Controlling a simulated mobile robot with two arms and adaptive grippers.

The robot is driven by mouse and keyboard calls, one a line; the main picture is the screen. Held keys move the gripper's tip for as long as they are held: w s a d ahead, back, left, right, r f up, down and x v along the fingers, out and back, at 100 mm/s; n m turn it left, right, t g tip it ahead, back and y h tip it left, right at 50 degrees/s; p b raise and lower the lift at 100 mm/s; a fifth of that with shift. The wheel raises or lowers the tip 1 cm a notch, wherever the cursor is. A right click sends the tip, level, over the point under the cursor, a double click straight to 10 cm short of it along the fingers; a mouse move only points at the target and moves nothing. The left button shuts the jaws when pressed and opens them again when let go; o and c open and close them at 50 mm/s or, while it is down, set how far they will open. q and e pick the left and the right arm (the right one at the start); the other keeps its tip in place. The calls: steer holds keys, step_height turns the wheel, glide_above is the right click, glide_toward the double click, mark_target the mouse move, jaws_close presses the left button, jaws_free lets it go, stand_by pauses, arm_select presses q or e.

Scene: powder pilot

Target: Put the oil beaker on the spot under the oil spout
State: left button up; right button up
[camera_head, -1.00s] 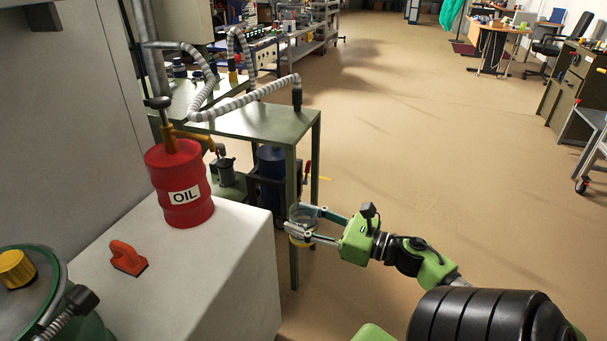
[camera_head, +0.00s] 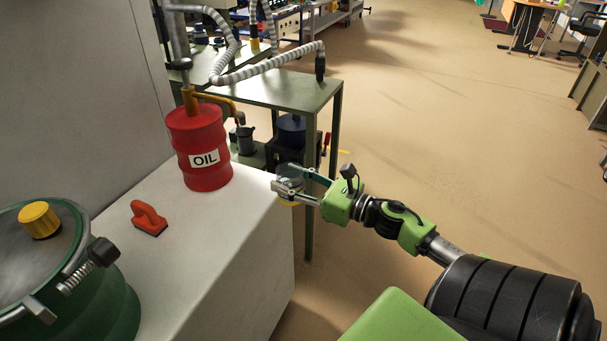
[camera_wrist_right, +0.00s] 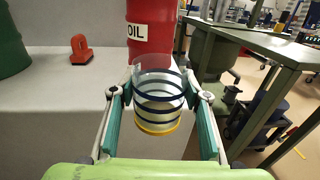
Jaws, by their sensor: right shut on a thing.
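My right gripper (camera_head: 297,187) is shut on the oil beaker (camera_head: 287,186) beside the edge of the white counter. In the right wrist view the beaker (camera_wrist_right: 157,100) is clear, with dark rings and a yellow base, upright between the fingers (camera_wrist_right: 158,92). The red oil drum (camera_head: 203,140), labelled OIL, stands on the counter to the left of the gripper. Its orange spout (camera_head: 219,101) reaches from the drum's top to the right, with its tip near a dark grey pot (camera_head: 245,140). I cannot make out a marked spot under the spout. My left gripper is not in view.
The white counter (camera_head: 215,240) holds a red-orange handled tool (camera_head: 148,218). A large green vessel (camera_head: 90,270) with a yellow knob is at lower left. A green metal table (camera_head: 290,90) with a grey hose stands behind the beaker. Open floor lies to the right.

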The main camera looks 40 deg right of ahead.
steer(key=x, duration=0.5)
steer(key=shift+a+f, duration=0.1)
steer(key=shift+a, duration=0.2)
steer(key=x, duration=0.4)
steer(key=shift+a+f+b, duration=0.1)
steer(key=shift+a+b, duration=0.05)
steer(key=shift+b, duration=0.2)
steer(key=x, duration=0.2)
steer(key=shift+w+a+f+b, duration=0.25)
steer(key=shift+w+f+b, duration=0.05)
steer(key=shift+w, duration=0.05)
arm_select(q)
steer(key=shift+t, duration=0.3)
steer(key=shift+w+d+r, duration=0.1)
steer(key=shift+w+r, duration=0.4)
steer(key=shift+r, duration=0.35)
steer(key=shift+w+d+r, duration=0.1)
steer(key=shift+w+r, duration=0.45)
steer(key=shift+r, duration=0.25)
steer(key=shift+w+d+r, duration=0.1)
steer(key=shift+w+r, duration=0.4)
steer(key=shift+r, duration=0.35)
arm_select(e)
steer(key=shift+x, duration=0.85)
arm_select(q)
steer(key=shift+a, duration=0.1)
arm_select(e)
steer(key=shift+a+f, duration=0.1)
steer(key=shift+f, duration=0.05)
